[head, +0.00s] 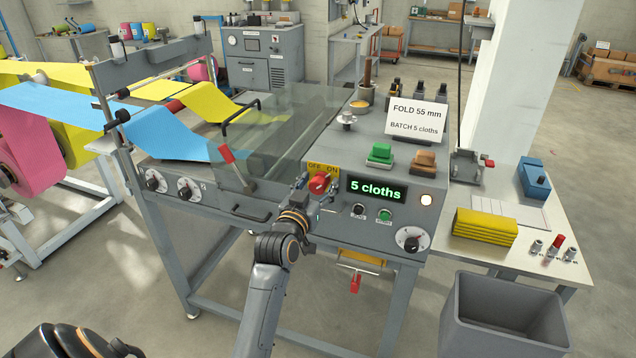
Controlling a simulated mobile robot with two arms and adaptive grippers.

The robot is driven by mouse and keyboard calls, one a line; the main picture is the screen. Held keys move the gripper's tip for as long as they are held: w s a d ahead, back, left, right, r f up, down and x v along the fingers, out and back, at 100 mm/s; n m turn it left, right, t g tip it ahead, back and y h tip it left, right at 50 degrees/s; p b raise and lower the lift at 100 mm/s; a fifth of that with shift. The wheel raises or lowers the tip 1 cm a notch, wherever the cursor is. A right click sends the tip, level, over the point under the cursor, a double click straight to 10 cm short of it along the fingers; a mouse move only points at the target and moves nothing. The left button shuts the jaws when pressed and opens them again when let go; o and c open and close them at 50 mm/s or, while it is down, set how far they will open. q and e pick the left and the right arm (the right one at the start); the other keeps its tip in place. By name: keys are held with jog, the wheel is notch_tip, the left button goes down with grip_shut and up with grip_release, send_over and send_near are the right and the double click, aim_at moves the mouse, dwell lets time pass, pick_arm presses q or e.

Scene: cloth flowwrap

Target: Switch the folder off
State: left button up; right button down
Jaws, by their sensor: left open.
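The folder (390,150) is a grey machine with a sloped control panel. Its main switch is a red knob (319,183) on a yellow plate marked OFF and ON, at the panel's left edge. My left gripper (314,193) is open right at the knob, its fingers just below and left of it. I cannot tell whether they touch it. The gripper hides part of the knob and plate, so the knob's setting is unclear. The green display (376,190) is lit and reads "5 cloths". A pale lamp (426,200) glows on the right. My right gripper is not in view.
A clear guard (285,125) stands left of the switch, over blue and yellow cloth. Folded yellow cloths (485,233) lie on the right table. A grey bin (505,315) stands in front.

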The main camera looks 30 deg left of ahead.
pick_arm(q)
jog(key=c, duration=1.2)
jog(key=n+p, duration=0.3)
jog(key=shift+r+n, duration=0.1)
jog(key=shift+n, duration=0.3)
jog(key=n+p, duration=0.2)
jog(key=n, duration=0.2)
jog(key=shift+a+n, duration=0.1)
jog(key=shift+n, duration=0.2)
jog(key=n+p, duration=0.2)
jog(key=n, duration=0.2)
jog(key=shift+n, duration=0.3)
jog(key=n, duration=0.1)
jog(key=n+p, duration=0.1)
jog(key=n, duration=0.2)
jog(key=shift+f+n, duration=0.25)
jog(key=shift+n, duration=0.15)
jog(key=shift+p, duration=0.3)
